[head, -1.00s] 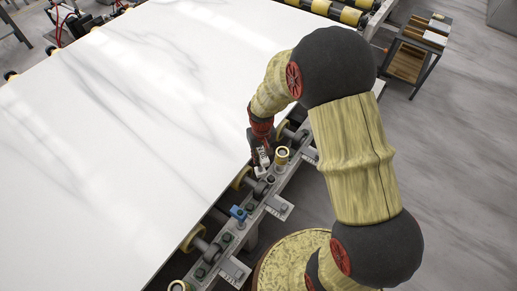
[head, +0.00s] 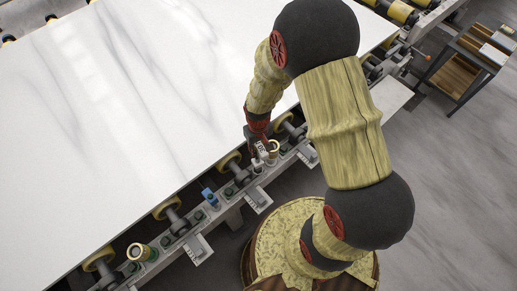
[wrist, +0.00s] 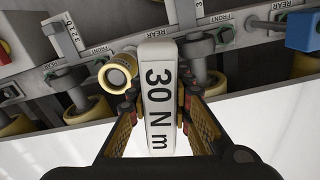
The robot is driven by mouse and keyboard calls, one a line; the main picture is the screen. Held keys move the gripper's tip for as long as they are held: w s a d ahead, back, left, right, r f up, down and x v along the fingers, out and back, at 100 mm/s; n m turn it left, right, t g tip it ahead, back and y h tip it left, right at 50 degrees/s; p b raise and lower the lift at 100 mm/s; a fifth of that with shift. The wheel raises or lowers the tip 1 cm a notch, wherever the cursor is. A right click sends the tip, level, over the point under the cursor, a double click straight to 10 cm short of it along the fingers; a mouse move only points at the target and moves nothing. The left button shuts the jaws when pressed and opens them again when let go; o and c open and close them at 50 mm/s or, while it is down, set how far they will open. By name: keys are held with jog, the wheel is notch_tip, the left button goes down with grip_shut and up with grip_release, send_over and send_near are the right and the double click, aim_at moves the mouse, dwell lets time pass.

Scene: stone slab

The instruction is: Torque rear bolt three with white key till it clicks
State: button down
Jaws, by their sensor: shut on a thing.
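My gripper (wrist: 160,98) is shut on the white key (wrist: 158,85), a white bar marked "30 N m". In the head view my gripper (head: 257,138) is low over the rail at the slab's edge, and the white key (head: 273,147) shows only as a small pale patch. The key's working end is hidden beneath its body, so I cannot tell whether it sits on a bolt. Grey bolts and brackets (wrist: 196,45) stand close around it. REAR and FRONT labels are on the rail; I cannot tell which bolt is rear three.
A blue key (head: 208,196) stands farther left on the rail (head: 228,197); it shows at the right in the wrist view (wrist: 302,30). The white slab (head: 130,90) lies alongside.

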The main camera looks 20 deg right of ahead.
jog(key=shift+d, duration=0.1)
jog(key=b, duration=0.3)
send_over(258, 162)
jog(key=shift+w+d+f, duration=0.1)
jog(key=shift+w+f, duration=0.05)
jog(key=shift+f, duration=1.15)
jog(key=shift+w+d+f, duration=0.1)
jog(key=shift+f, duration=1.15)
jog(key=shift+f+b, duration=0.6)
jog(key=shift+f, duration=0.15)
